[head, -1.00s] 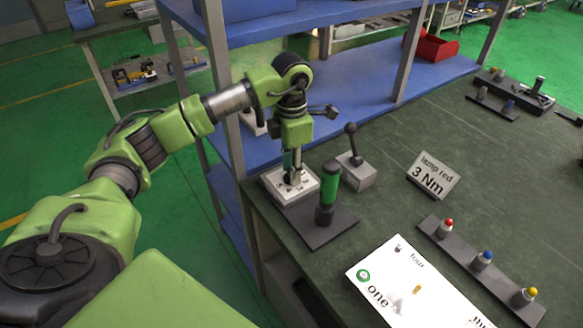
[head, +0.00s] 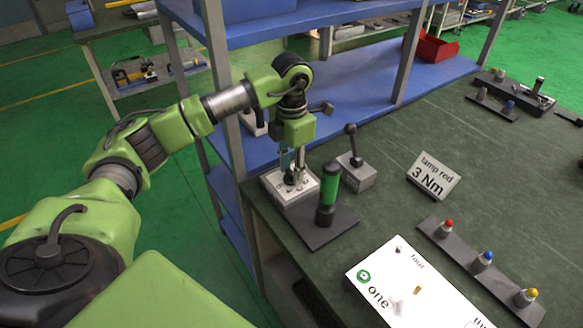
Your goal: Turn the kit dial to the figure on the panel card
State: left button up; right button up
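The kit dial is a small white box (head: 276,181) with dark marks on its top, at the left edge of the dark green bench. My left gripper (head: 293,180) points down onto the top of this box and covers the knob, so whether its fingers are closed on the knob is hidden. The panel card (head: 435,176) is a small tilted grey card reading "lamp red 3 Nm", standing to the right. My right gripper is not in view.
A green-handled tool (head: 328,190) stands on a dark plate close beside the dial. A box with a lever (head: 355,170) is behind it. A white board with words (head: 400,285) and a strip with red, blue and yellow lamps (head: 470,255) lie nearer.

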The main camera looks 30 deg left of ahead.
pick_arm(q)
jog(key=shift+o, duration=1)
jog(key=shift+r, duration=0.1)
notch_tip(320, 180, up, 12)
